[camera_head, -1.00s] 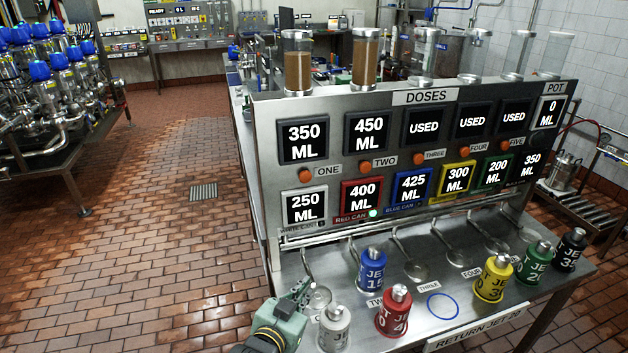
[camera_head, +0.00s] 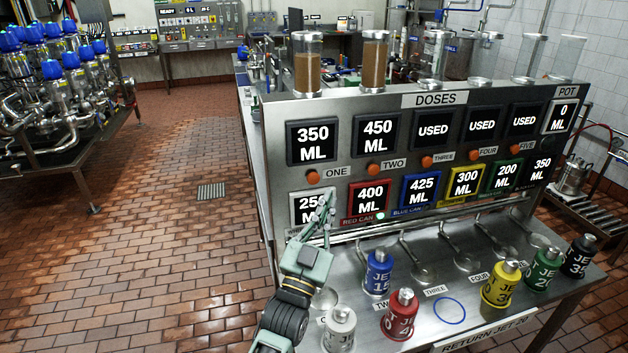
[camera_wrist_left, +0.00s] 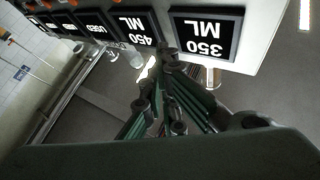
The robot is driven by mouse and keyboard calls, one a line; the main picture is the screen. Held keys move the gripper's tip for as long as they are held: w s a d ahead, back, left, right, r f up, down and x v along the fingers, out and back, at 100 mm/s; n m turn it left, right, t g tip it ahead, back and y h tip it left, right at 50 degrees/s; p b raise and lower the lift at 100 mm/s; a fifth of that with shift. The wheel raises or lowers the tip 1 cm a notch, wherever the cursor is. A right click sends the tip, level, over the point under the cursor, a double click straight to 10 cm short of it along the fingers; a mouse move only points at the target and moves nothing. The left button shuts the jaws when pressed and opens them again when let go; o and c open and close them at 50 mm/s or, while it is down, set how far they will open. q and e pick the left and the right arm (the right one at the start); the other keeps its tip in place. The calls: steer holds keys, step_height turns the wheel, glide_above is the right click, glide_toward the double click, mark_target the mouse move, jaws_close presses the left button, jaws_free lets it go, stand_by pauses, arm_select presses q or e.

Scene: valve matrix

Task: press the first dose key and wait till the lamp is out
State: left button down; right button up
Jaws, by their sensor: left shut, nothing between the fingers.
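The dose panel (camera_head: 283,160) has a row of orange keys. The first key (camera_head: 313,177), marked ONE, is below the 350 ML display (camera_head: 313,141). My left gripper (camera_head: 326,198) is shut and empty. Its fingertips point up in front of the 250 ML display (camera_head: 303,209), a little below and right of the first key, apart from it in the picture. In the left wrist view the shut fingers (camera_wrist_left: 168,50) point towards the panel, near the upside-down 350 ML display (camera_wrist_left: 207,36).
Several coloured jet cans, such as the blue (camera_head: 377,272) and red (camera_head: 401,314) ones, stand on the steel shelf below the panel. Filled clear cylinders (camera_head: 307,65) stand on top. The tiled floor (camera_head: 170,250) at left is open.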

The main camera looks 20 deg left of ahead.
mark_target(315, 182)
arm_select(q)
steer(key=shift+w, duration=0.15)
steer(key=w+a+b, duration=0.3)
steer(key=w+a, duration=0.2)
steer(key=w, duration=0.2)
steer(key=shift+b, duration=0.3)
steer(key=shift+w, duration=0.1)
stand_by(1.2)
steer(key=shift+w+a, duration=0.2)
steer(key=shift+w, duration=0.1)
steer(key=shift+w+a+b, duration=0.25)
steer(key=shift+w+b, duration=0.15)
steer(key=shift+b, duration=0.1)
stand_by(0.6)
steer(key=shift+s+d, duration=0.1)
steer(key=shift+s, duration=0.05)
steer(key=shift+s+d+p, duration=0.4)
steer(key=shift+s+p, duration=0.1)
steer(key=shift+s, duration=0.15)
